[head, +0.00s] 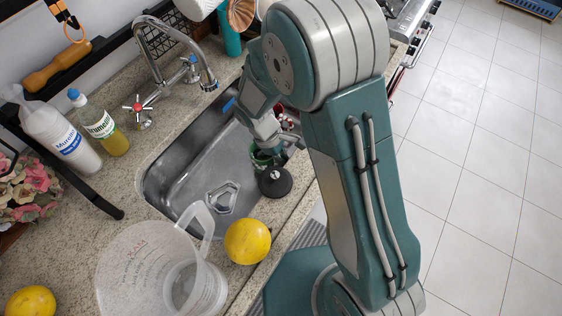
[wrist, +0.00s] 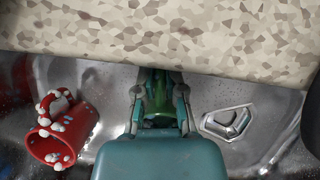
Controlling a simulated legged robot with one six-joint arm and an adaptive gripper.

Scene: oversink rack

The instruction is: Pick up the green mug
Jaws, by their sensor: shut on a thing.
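The green mug (head: 260,158) is in the metal sink basin, near its right wall, and is partly hidden behind my gripper (head: 278,142) in the head view. In the wrist view, my gripper (wrist: 158,105) is shut on the green mug (wrist: 156,85), which shows dark green between the two fingers. Only a part of the mug shows there. I cannot tell whether it touches the sink floor.
A red mug with white dots (wrist: 68,128) lies in the sink (head: 180,178). A black round object (head: 275,182) is close to the green mug. The stone counter edge (wrist: 170,35) is near my gripper. A clear jug (head: 140,262) and yellow fruit (head: 247,241) stand in front.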

